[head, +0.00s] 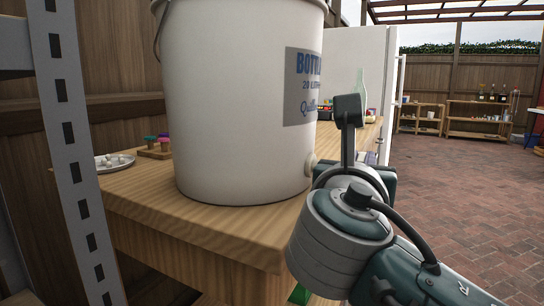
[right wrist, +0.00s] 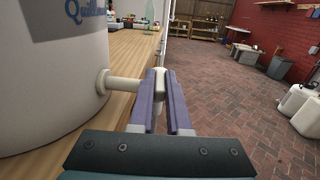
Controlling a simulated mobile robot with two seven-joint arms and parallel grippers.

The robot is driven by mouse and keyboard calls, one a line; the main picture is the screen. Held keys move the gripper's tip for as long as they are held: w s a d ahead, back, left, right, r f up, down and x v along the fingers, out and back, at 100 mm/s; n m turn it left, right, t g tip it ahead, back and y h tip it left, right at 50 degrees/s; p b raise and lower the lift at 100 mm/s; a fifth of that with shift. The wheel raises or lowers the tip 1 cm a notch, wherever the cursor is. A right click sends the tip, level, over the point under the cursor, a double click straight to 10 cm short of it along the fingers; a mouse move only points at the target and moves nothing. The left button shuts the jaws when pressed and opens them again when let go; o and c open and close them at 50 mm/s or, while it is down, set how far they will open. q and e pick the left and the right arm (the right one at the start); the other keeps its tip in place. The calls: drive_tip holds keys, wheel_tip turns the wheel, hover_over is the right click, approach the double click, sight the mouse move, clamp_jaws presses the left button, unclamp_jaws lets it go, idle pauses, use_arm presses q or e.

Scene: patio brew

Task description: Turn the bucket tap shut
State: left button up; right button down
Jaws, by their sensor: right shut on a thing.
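The large white bucket (head: 235,110) stands upright on the wooden counter, near its edge. Its pale tap (head: 310,163) sticks out low on the bucket's right side, mostly hidden by my right wrist in the head view. In the right wrist view the tap's stem (right wrist: 122,88) runs from the bucket wall to my right gripper (right wrist: 161,82). The two purple fingers are shut on the tap's pale handle, which shows between them. The tap's outlet is hidden, and I cannot tell whether liquid runs. My left gripper is out of view.
The wooden counter (head: 150,190) carries a plate (head: 112,163) of small white pieces and a small rack of coloured items (head: 155,148) left of the bucket. A grey slotted post (head: 75,150) stands at left. The brick floor (head: 455,190) at right is clear.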

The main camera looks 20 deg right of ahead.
drive_tip(key=shift+w+a+m+g+h, duration=0.1)
drive_tip(key=shift+a+m+g+h, duration=0.05)
drive_tip(key=shift+m+g+h, duration=0.3)
drive_tip(key=c, duration=0.9)
unclamp_jaws()
drive_tip(key=shift+s+a, duration=0.2)
drive_tip(key=shift+a, duration=0.05)
drive_tip(key=p+v, duration=0.1)
drive_tip(key=v, duration=0.8)
drive_tip(key=shift+s+a+p, duration=0.1)
drive_tip(key=shift+p, duration=0.3)
